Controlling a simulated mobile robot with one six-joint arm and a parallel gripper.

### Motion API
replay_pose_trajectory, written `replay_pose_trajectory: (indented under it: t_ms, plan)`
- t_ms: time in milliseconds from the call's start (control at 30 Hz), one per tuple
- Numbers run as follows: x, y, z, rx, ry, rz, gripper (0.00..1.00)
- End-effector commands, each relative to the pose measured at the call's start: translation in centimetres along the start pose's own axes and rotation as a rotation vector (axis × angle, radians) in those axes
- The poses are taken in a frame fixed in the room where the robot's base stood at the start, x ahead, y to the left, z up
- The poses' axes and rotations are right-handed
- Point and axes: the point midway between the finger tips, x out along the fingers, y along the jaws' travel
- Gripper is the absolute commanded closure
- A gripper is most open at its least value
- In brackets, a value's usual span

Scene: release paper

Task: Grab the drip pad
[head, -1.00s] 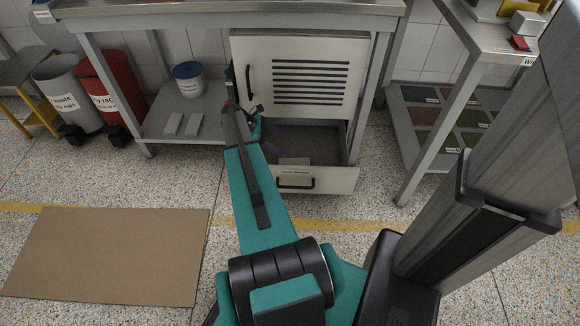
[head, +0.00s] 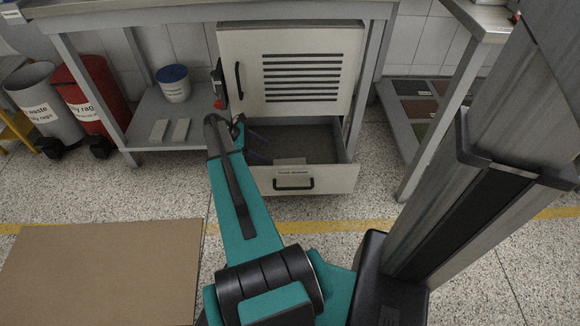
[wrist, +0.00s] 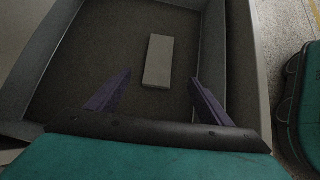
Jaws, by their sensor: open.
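A flat pale grey block, apparently the drip pad (wrist: 158,61), lies on the dark floor of the open drawer (head: 340,157). In the head view a pale patch of it (head: 290,161) shows just behind the drawer front. My gripper (wrist: 160,78) is open and empty, its two purple fingers pointing into the drawer. In the wrist view the block lies between and beyond the fingertips, and I see no contact. In the head view my gripper (head: 262,146) is over the drawer's left part, partly hidden by my arm.
The drawer walls surround the block. A vented cabinet door (head: 305,75) stands above the drawer. Waste bins (head: 88,100) stand at left.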

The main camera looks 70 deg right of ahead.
Motion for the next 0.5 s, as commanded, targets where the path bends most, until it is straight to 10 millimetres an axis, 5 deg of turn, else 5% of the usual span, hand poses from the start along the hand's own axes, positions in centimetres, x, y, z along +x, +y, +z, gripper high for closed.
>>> replay_pose_trajectory:
  t_ms: [500]
  plan:
    - [6.3, 0.0, 0.0, 0.003, 0.000, -0.004, 0.27]
